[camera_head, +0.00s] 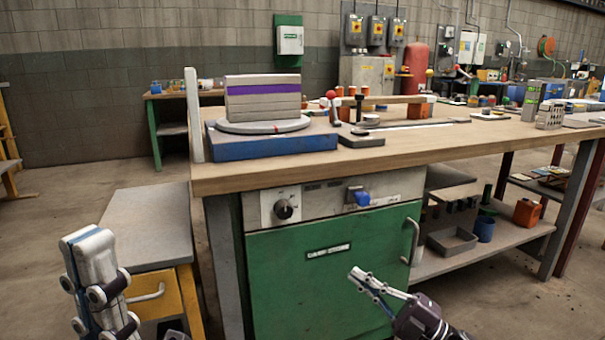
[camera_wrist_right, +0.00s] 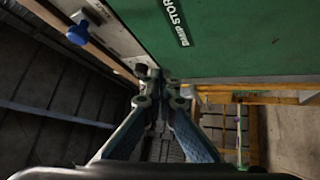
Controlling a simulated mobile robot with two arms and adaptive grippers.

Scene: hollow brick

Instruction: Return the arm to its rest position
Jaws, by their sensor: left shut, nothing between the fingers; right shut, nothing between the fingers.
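My left gripper (camera_head: 88,240) stands upright at the lower left in the head view, its fingers together and pointing up, in front of a grey-topped yellow cabinet. My right gripper (camera_head: 357,275) is in front of the green cabinet door, its fingers shut and pointing up and left. In the right wrist view its fingers meet at the tips (camera_wrist_right: 158,84) with nothing between them. A grey block with a purple band (camera_head: 262,89) sits on a round plate (camera_head: 240,127) on a blue-sided base on the workbench. Neither gripper touches it.
The wooden workbench (camera_head: 400,150) has its front edge above and beyond my right gripper. Below it are the green door (camera_head: 290,285) with a handle (camera_head: 412,240), a blue knob (camera_head: 362,198) and a black dial (camera_head: 283,208). The grey-topped cabinet (camera_head: 148,225) stands at left.

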